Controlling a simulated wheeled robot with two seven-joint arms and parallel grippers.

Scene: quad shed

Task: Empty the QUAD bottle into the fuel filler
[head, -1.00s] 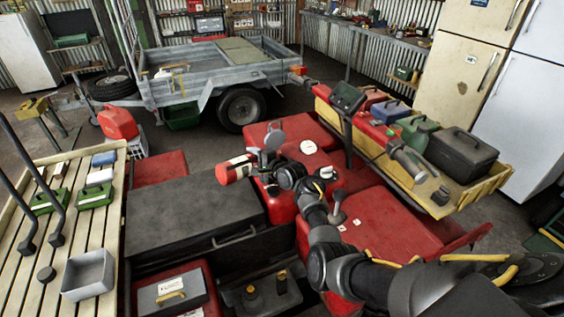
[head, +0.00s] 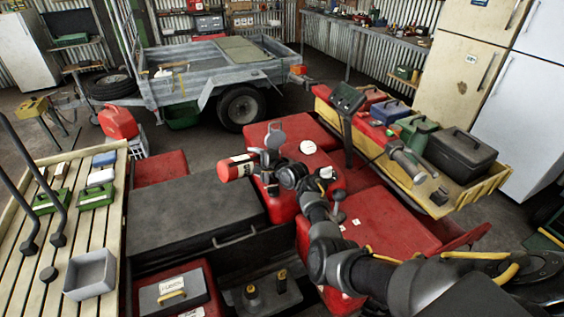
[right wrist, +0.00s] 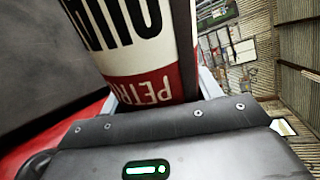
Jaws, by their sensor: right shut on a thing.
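The QUAD bottle (head: 236,167), red and white, is in my right gripper (head: 263,162), above the red quad. It lies on its side, its red end pointing left in the head view. In the right wrist view the bottle (right wrist: 135,40) fills the upper middle, with large black letters and part of a petrol label; its mouth is not visible there. My right gripper is shut on it. A grey round flap (head: 275,130) stands up on the red tank, just behind the gripper. The filler opening itself is hidden or too small to tell. My left gripper is out of view.
A white round dial (head: 308,147) sits right of the flap, and a display on a post (head: 347,98) stands beyond it. A black box (head: 195,210) lies left of the tank. A slatted rack (head: 65,235) with small boxes and a grey tray (head: 90,274) is at left.

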